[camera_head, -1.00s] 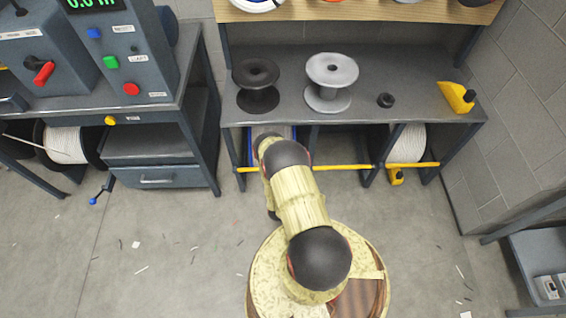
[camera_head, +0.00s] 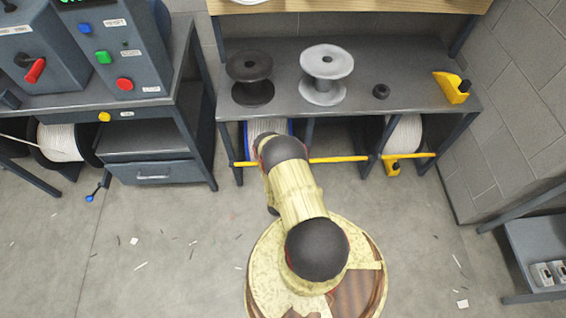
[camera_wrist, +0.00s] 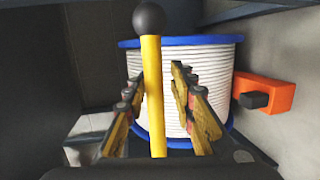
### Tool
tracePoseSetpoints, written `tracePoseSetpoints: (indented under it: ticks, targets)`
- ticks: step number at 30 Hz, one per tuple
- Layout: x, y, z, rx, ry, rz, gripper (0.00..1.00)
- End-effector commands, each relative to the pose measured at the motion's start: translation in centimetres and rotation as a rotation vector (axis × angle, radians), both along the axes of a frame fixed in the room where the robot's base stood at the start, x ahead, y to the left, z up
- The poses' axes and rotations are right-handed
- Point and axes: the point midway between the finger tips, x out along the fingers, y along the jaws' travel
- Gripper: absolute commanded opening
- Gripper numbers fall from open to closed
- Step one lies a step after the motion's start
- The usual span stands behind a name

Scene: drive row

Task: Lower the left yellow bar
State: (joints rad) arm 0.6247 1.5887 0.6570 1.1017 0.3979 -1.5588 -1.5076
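The left yellow bar (camera_head: 338,160) runs level across the front of the left lower bay in the head view; my arm covers its middle. In the wrist view the yellow bar (camera_wrist: 153,95) stands upright in the picture, with a black ball (camera_wrist: 148,18) at its top end. My gripper (camera_wrist: 160,80) is open, with one finger on each side of the bar. A gap shows on the right; the left fingertip is close to the bar, and contact is unclear. The gripper is hidden behind my arm in the head view. A white-wound spool with blue flanges (camera_wrist: 200,80) is behind the bar.
A shorter yellow bar (camera_head: 410,156) crosses the right bay. A black spool (camera_head: 250,78) and a grey spool (camera_head: 324,75) stand on the shelf above. An orange block (camera_wrist: 268,94) sits right of the blue-flanged spool. Open floor lies around my base.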

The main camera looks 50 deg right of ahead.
Motion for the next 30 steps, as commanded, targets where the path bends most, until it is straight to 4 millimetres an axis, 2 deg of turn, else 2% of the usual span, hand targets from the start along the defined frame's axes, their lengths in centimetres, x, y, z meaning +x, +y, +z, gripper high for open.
tracePoseSetpoints:
  ticks: [5,13,17,30]
  targets:
    - [0.0,0.0,0.0,-0.001,0.0,-0.001,0.35]
    - [0.0,0.0,0.2,-0.004,-0.002,-0.001,0.35]
    - [-0.3,0.6,0.3,-0.004,-0.001,0.001,0.35]
    - [-4.3,7.6,1.9,-0.002,0.001,0.003,0.35]
